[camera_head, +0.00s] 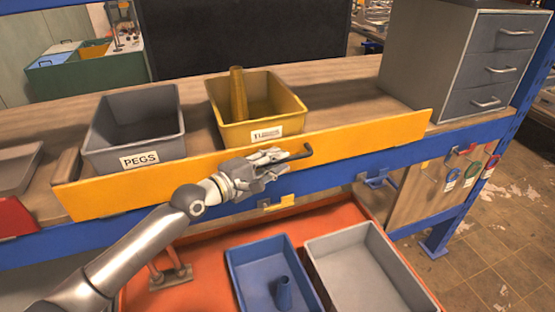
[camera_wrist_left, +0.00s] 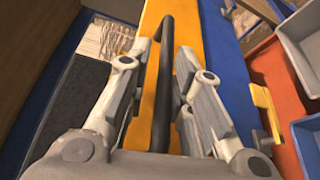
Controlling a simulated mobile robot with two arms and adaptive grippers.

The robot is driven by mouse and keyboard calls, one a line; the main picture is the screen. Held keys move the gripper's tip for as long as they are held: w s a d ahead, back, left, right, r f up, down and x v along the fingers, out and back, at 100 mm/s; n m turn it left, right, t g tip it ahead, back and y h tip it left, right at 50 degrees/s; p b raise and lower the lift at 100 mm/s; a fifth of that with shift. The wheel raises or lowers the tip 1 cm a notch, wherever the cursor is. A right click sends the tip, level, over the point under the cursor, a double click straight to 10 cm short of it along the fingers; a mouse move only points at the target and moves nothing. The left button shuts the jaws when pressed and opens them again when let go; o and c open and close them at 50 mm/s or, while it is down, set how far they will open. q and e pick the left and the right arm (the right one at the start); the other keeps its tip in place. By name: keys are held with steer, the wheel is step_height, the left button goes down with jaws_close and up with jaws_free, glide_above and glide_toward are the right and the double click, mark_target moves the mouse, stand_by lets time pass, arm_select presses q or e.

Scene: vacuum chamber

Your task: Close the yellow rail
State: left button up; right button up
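The yellow rail (camera_head: 370,133) is a long flat bar along the front edge of the bench shelf, with its right end near the grey drawer unit. A dark bent handle (camera_head: 303,152) sticks out from its face near the middle. My left gripper (camera_head: 274,164) is at this handle, in front of the rail. In the left wrist view, the handle (camera_wrist_left: 166,60) runs between the two fingers of the gripper (camera_wrist_left: 165,62), and the yellow rail (camera_wrist_left: 153,14) lies behind. A narrow gap shows beside the handle, so the fingers look open around it. My right gripper is not in view.
A grey bin marked PEGS (camera_head: 140,158) and a yellow bin (camera_head: 240,135) stand behind the rail. A grey drawer unit (camera_head: 430,62) is at the right. Below are a blue tray (camera_head: 245,262) and a grey tray (camera_head: 350,265). A blue beam (camera_head: 340,172) runs under the rail.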

arm_select(q)
steer(key=v, duration=1.1)
